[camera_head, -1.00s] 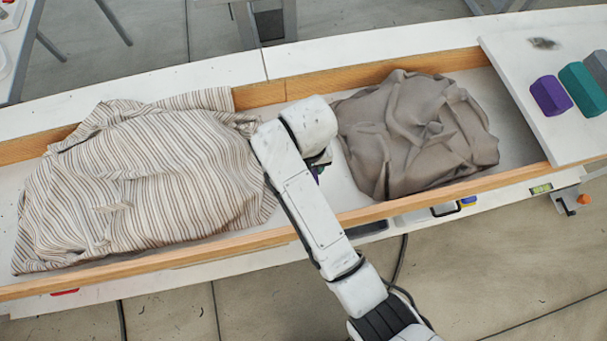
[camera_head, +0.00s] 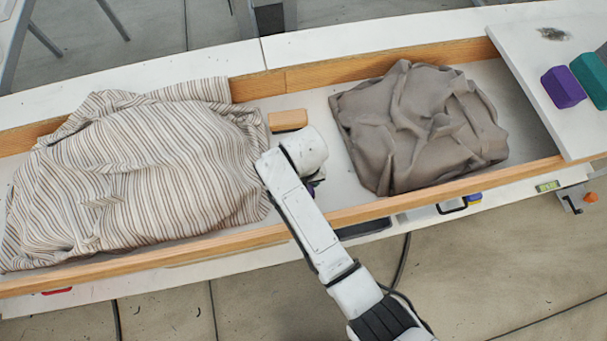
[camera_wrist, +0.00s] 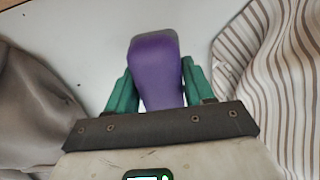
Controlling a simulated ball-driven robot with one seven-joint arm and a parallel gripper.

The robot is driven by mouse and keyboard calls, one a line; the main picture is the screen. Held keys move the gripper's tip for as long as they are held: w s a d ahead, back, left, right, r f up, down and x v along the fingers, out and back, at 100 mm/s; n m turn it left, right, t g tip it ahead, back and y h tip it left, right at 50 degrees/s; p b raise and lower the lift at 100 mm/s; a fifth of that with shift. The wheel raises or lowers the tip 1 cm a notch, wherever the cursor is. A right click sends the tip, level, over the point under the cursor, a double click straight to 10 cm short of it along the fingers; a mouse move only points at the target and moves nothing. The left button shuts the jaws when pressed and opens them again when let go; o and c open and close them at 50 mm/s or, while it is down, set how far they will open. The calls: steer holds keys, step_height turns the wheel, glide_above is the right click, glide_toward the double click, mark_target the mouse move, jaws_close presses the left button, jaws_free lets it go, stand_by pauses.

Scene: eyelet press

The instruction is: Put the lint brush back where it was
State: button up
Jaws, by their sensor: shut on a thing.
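My gripper (camera_wrist: 159,88) has green fingers, shut on either side of a purple piece with a grey far end, which looks like the lint brush (camera_wrist: 155,65). In the head view my wrist hides most of the gripper; a little purple shows beside it, over the bare strip of the long wood-sided tray (camera_head: 330,215). That strip lies between a striped cloth (camera_head: 140,165) on the left and a crumpled grey-brown cloth (camera_head: 415,125) on the right. I cannot tell whether the purple piece touches the tray floor.
A small wooden block (camera_head: 288,119) lies by the far wall, next to the striped cloth. A white board (camera_head: 535,100) at the right carries a purple block (camera_head: 563,86) and a teal block (camera_head: 592,80). Bare tray floor lies between the cloths.

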steer(key=shift+f, duration=1.15)
steer(key=o, duration=1)
steer(key=shift+f, duration=0.1)
step_height(320, 180, up, 12)
steer(key=shift+s+r, duration=0.1)
steer(key=shift+r, duration=0.05)
